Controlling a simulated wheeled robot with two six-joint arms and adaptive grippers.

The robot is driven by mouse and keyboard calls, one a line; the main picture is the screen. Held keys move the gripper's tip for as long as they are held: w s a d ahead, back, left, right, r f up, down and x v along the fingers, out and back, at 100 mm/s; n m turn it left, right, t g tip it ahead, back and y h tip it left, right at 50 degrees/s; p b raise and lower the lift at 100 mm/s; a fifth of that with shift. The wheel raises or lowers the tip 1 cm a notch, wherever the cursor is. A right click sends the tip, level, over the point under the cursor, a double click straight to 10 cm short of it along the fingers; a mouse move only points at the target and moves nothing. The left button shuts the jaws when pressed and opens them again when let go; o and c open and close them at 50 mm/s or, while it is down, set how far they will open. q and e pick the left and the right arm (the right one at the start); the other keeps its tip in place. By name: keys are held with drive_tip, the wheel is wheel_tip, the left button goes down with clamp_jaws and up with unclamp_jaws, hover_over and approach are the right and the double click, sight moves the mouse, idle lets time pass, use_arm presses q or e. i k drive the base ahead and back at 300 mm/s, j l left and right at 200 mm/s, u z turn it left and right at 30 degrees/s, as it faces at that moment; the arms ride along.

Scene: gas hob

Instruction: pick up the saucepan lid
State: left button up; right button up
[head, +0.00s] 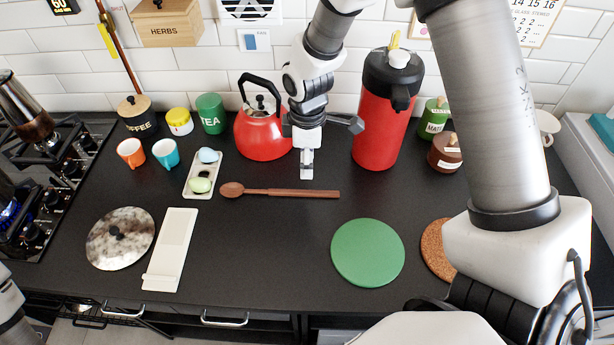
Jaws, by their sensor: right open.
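The saucepan lid (120,238) is a round, mottled grey-brown disc with a dark knob at its centre. It lies on the dark counter at the left, knob up. My right gripper (321,127) is open and empty, above the back middle of the counter in front of the red kettle, well to the right of the lid and apart from it. Only a piece of my left arm (10,310) shows at the lower left edge; its gripper is out of view.
A pale slab (172,250) lies just right of the lid. A wooden spoon (290,193), a small egg tray (195,190), orange (131,152) and blue (165,154) cups, a red kettle (262,137) and a red flask (378,135) stand or lie behind. The hob (50,185) is left.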

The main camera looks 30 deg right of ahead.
sight(124, 235)
drive_tip(key=k, duration=1)
